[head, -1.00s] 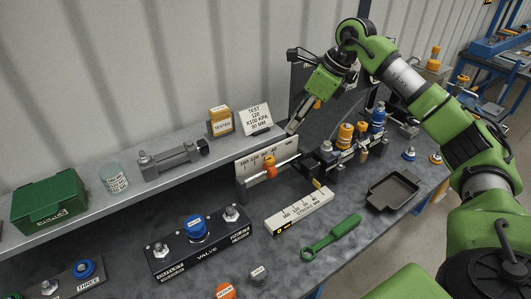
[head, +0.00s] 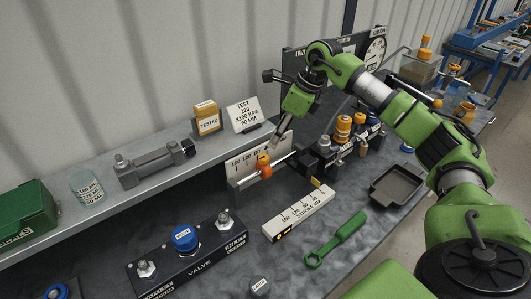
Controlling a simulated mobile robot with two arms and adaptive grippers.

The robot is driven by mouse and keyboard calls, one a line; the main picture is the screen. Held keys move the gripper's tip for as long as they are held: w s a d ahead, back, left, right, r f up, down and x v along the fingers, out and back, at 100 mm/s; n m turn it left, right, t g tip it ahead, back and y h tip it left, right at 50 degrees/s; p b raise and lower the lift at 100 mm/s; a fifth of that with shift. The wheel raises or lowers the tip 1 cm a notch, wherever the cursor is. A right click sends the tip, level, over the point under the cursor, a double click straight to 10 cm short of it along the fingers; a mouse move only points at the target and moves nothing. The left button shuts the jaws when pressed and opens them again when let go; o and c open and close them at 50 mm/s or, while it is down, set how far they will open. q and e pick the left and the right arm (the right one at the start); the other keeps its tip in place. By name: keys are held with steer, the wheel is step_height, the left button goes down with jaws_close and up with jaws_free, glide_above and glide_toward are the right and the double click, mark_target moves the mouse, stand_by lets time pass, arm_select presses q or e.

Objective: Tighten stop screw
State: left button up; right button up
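An orange stop with a screw knob (head: 264,166) sits on a thin rod in front of an upright white scale plate (head: 243,168), at the middle of the head view. My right gripper (head: 274,146) points down just above and slightly right of the orange stop. Its fingertips are small and dark here, and I cannot tell whether they touch the knob or how far apart they are. My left gripper is not in view.
A white stroke ruler block (head: 299,212) and a green wrench (head: 336,240) lie in front. A black tray (head: 397,186) is to the right. A valve block (head: 188,254) stands front left. Orange and blue couplers (head: 342,130) stand close right of the gripper.

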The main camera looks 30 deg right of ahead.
mark_target(264, 157)
steer(key=p+x, duration=0.2)
steer(key=x, duration=0.7)
steer(key=shift+w+f, duration=0.15)
steer(key=shift+f, duration=0.05)
steer(key=c, duration=0.8)
